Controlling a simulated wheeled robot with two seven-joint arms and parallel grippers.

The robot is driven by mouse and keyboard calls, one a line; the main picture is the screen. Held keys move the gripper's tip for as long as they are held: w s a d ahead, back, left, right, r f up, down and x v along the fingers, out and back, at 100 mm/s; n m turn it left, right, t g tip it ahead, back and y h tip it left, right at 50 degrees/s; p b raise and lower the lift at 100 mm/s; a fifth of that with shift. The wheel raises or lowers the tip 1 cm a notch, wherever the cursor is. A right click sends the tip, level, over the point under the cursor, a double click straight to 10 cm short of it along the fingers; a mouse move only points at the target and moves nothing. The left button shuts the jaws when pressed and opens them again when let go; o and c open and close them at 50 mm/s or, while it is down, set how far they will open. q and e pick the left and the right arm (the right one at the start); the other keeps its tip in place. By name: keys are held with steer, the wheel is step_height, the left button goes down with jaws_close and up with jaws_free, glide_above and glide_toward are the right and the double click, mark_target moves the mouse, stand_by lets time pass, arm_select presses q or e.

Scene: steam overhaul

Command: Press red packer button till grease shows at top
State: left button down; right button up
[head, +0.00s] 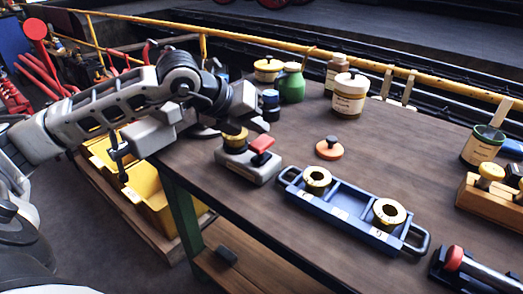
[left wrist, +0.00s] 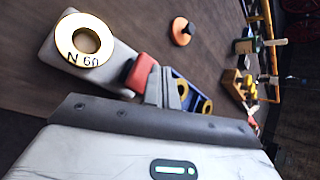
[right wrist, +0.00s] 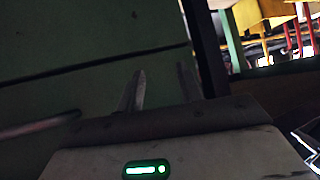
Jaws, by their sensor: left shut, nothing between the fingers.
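The grey packer (head: 247,166) stands near the table's left edge. It carries a brass cup (head: 235,139) and a red button (head: 262,144) side by side. In the left wrist view the brass cup (left wrist: 84,40) reads "N 60"; its centre hole looks brownish, and I cannot tell whether grease is in it. My left gripper (head: 262,126) is shut and empty just above the red button, which also shows in the left wrist view (left wrist: 138,72) beside the fingertips. I cannot tell whether they touch. My right gripper (right wrist: 160,88) is open and empty, facing a dark green surface.
A blue tray (head: 340,213) with two brass cups stands right of the packer. An orange disc with a black knob (head: 329,149) lies behind it. Jars (head: 350,93) and bottles stand at the back. A wooden block (head: 488,203) and a red-ended tool (head: 455,259) are at right.

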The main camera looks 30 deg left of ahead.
mark_target(262, 142)
arm_select(q)
steer(key=shift+f, duration=0.15)
stand_by(0.7)
steer(key=shift+f, duration=0.1)
stand_by(1.2)
steer(key=shift+f+b, duration=0.35)
steer(key=shift+b, duration=0.35)
steer(key=shift+f+b, duration=1.15)
steer(key=shift+f, duration=0.05)
stand_by(0.7)
steer(key=shift+s+r, duration=0.1)
steer(key=shift+r+p, duration=1.05)
steer(key=shift+r, duration=0.35)
steer(key=shift+r, duration=0.1)
